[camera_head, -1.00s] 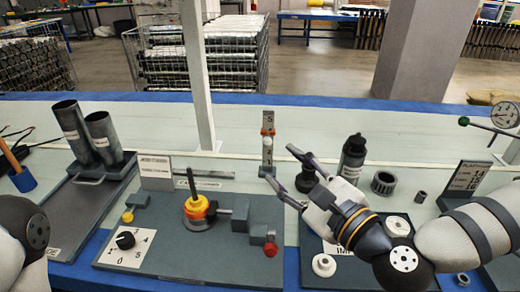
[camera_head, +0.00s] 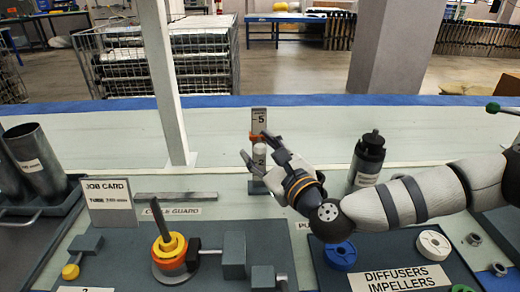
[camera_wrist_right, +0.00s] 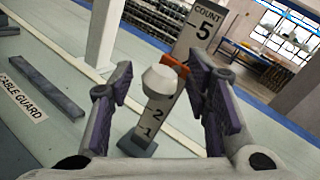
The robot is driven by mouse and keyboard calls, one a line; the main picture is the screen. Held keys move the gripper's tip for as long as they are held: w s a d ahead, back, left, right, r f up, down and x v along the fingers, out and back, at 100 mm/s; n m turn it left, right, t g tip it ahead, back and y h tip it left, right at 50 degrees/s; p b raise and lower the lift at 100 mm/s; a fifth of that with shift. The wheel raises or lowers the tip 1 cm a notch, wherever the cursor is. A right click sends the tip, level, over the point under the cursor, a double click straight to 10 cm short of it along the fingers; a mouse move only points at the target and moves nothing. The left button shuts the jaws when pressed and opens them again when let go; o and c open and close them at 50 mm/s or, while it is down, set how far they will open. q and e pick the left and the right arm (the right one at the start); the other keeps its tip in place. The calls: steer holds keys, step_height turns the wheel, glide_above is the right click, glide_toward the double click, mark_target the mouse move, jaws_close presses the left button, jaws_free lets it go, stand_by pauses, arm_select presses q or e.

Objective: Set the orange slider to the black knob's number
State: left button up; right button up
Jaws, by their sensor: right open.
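The orange slider (camera_head: 254,137) sits on an upright grey post with a white number scale (camera_head: 260,118). In the right wrist view the slider (camera_wrist_right: 176,66) has a pale white knob (camera_wrist_right: 160,79) facing me. The 5 shows above it, the 2 and 1 below; the marks between are hidden. My right gripper (camera_head: 256,148) is open at the post. In the right wrist view its purple-padded fingers (camera_wrist_right: 158,72) stand on either side of the white knob, with gaps on both sides. The black knob is out of view; only its white plate's edge (camera_head: 86,289) shows. My left gripper is not in view.
A job card (camera_head: 109,203) and an orange-and-yellow ringed fixture (camera_head: 170,257) stand left of the post. A dark bottle (camera_head: 368,160) stands right of it. Grey tubes (camera_head: 30,161) are at the far left. The bench behind the post is clear.

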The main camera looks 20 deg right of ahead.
steer(key=shift+w, duration=0.1)
steer(key=shift+c, duration=0.5)
jaws_close()
step_height(320, 180, down, 9)
steer(key=b, duration=0.7)
steer(key=shift+a, duration=0.1)
steer(key=shift+r, duration=0.3)
steer(key=shift+o, duration=0.5)
jaws_free()
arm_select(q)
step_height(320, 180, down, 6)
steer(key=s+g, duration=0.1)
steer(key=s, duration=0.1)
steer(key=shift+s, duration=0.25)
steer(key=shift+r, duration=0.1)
arm_select(e)
steer(key=s, duration=0.4)
steer(key=s+d, duration=0.1)
steer(key=s, duration=0.3)
steer(key=s+d, duration=0.1)
steer(key=s, duration=0.3)
steer(key=shift+d, duration=0.15)
